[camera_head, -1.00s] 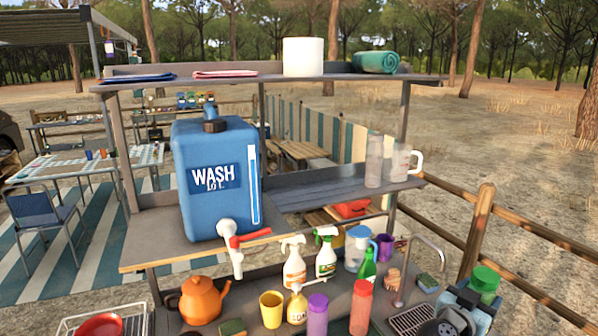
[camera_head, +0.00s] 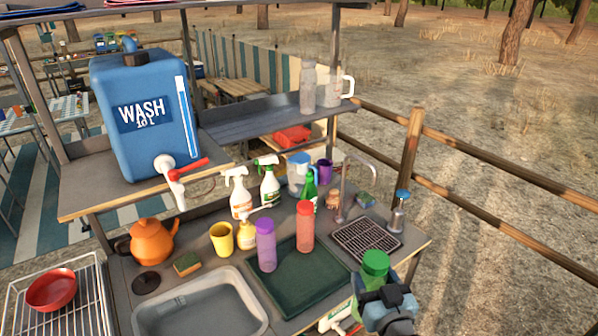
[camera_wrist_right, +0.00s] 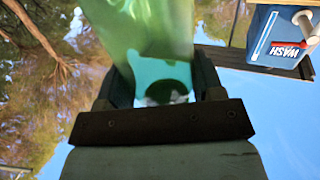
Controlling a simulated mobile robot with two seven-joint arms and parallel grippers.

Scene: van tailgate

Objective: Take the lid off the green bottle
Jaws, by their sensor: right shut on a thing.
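My right gripper (camera_head: 378,290) is shut on the green bottle (camera_wrist_right: 150,40), whose see-through green body lies between the two fingers in the right wrist view. In the head view the bottle's green lid (camera_head: 376,262) shows on top, just above the gripper, and it looks to be on the bottle. The gripper hides most of the bottle's body there. The bottle is held in front of the counter's right front edge, near the drain grate. In the right wrist view the gripper (camera_wrist_right: 163,85) shows dark fingers on both sides of the bottle. My left gripper is not in view.
A purple bottle (camera_head: 266,245) and a red bottle (camera_head: 305,227) stand on the dark green draining mat (camera_head: 292,280). The sink (camera_head: 205,305), a drain grate (camera_head: 366,240), a tap (camera_head: 345,185) and spray bottles (camera_head: 240,193) are nearby. Open ground lies to the right.

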